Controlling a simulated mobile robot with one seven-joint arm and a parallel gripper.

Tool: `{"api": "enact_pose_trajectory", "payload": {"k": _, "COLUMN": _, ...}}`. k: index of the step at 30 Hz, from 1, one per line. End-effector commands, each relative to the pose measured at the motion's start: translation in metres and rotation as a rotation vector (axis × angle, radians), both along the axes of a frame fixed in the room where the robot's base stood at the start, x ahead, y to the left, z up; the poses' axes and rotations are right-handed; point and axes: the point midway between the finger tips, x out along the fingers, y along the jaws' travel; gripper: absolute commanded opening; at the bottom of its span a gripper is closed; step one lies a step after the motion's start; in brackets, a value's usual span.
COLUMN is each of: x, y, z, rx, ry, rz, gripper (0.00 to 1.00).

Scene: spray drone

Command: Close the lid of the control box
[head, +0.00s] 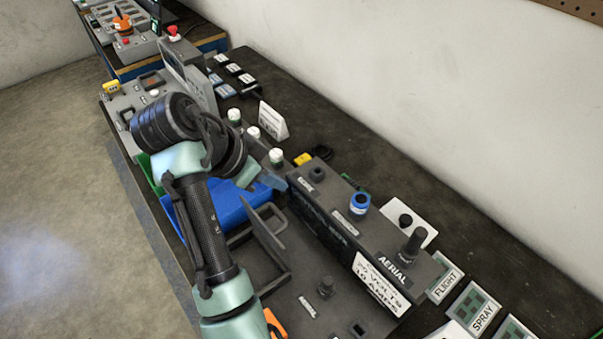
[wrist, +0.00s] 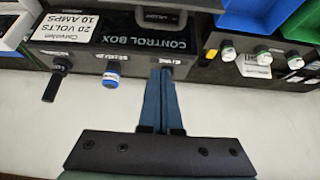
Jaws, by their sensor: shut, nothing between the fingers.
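The control box (head: 352,232) is a dark grey unit on the bench, with a blue knob, a black knob, an AERIAL label and a white voltage label. In the wrist view the CONTROL BOX lettering is on its dark face (wrist: 125,42). A thin dark panel with a handle (head: 262,228) stands tilted beside the box; I cannot tell for sure that it is the lid. My gripper (head: 272,182) is above the bench near the box's far end. In the wrist view my gripper (wrist: 161,73) is shut and empty, its fingertips close to the knob row; contact is unclear.
A blue bin (head: 228,203) lies under and beside my gripper. White-capped knobs (head: 254,132) and a small sign (head: 272,122) stand beyond. FLIGHT and SPRAY cards (head: 478,312) lie at the right. The wall bounds the bench's back; bare bench (head: 400,170) lies before it.

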Motion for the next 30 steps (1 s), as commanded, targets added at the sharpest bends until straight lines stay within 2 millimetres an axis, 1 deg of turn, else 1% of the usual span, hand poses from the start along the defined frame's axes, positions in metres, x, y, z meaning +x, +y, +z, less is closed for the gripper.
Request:
{"api": "enact_pose_trajectory", "payload": {"k": 5, "x": 0.005, "y": -0.009, "z": -0.017, "rx": -0.002, "ry": 0.006, "rz": 0.0, "gripper": 0.0}}
{"api": "enact_pose_trajectory", "payload": {"k": 17, "x": 0.031, "y": -0.045, "z": -0.086, "rx": -0.001, "ry": 0.006, "rz": 0.0, "gripper": 0.0}}
{"api": "enact_pose_trajectory", "payload": {"k": 18, "x": 0.026, "y": -0.035, "z": -0.08, "rx": -0.001, "ry": 0.003, "rz": 0.006, "gripper": 0.0}}
{"api": "enact_pose_trajectory", "payload": {"k": 22, "x": 0.015, "y": -0.02, "z": -0.079, "rx": 0.0, "ry": 0.001, "rz": 0.005, "gripper": 0.0}}
{"api": "enact_pose_trajectory", "payload": {"k": 25, "x": 0.01, "y": -0.014, "z": -0.079, "rx": 0.0, "ry": 0.002, "rz": 0.004, "gripper": 0.0}}
{"api": "enact_pose_trajectory", "payload": {"k": 30, "x": 0.007, "y": -0.011, "z": -0.08, "rx": 0.0, "ry": 0.001, "rz": 0.002, "gripper": 0.0}}
